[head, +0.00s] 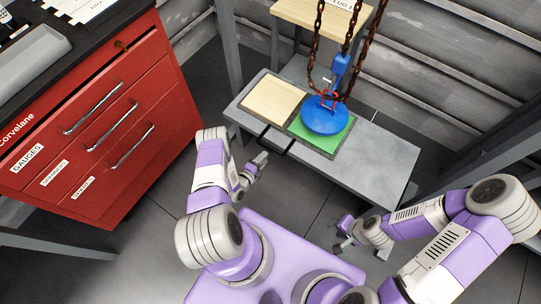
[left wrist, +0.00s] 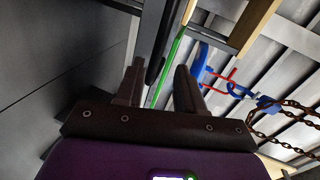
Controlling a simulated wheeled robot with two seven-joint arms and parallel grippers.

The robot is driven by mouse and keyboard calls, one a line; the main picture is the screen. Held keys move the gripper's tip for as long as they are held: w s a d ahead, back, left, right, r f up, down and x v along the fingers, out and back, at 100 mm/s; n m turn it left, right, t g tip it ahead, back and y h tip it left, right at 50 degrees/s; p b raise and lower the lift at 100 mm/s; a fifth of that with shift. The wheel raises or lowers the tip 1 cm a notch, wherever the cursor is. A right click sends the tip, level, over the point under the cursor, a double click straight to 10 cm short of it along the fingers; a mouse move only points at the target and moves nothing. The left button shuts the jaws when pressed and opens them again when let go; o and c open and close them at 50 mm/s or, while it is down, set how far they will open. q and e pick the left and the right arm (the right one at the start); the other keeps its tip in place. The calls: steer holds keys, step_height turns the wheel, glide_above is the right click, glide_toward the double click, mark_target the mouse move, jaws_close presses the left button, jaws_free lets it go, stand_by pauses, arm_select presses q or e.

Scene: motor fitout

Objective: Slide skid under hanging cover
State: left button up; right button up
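A round blue cover (head: 325,116) hangs on rusty chains with a red fitting, over the green pad (head: 335,137). Whether it touches the pad is unclear. A flat skid (head: 293,118) lies on the grey bench, with a pale wooden panel (head: 274,98) left of the green pad and a black handle (head: 272,146) at its front edge. My left gripper (head: 260,161) is open and empty, just in front of the handle. In the left wrist view its fingers (left wrist: 156,88) stand apart, with dark bars and a green edge beyond. My right gripper (head: 343,235) is low, away from the bench; its opening is unclear.
The grey bench (head: 385,150) has bare top to the right of the skid. A wooden shelf (head: 315,15) stands behind, beside the chains (head: 315,50). A red drawer cabinet (head: 110,130) stands at left. Grey floor lies between it and the bench.

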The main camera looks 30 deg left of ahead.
mark_target(270, 149)
arm_select(q)
steer(key=shift+m+t, duration=0.3)
steer(key=shift+m, duration=0.3)
steer(key=b+x, duration=0.1)
steer(key=x, duration=0.1)
steer(key=b+x, duration=0.1)
steer(key=x, duration=0.2)
steer(key=b+x, duration=0.1)
steer(key=x, duration=0.1)
steer(key=shift+w+a+f, duration=0.1)
steer(key=shift+f, duration=0.3)
jaws_close()
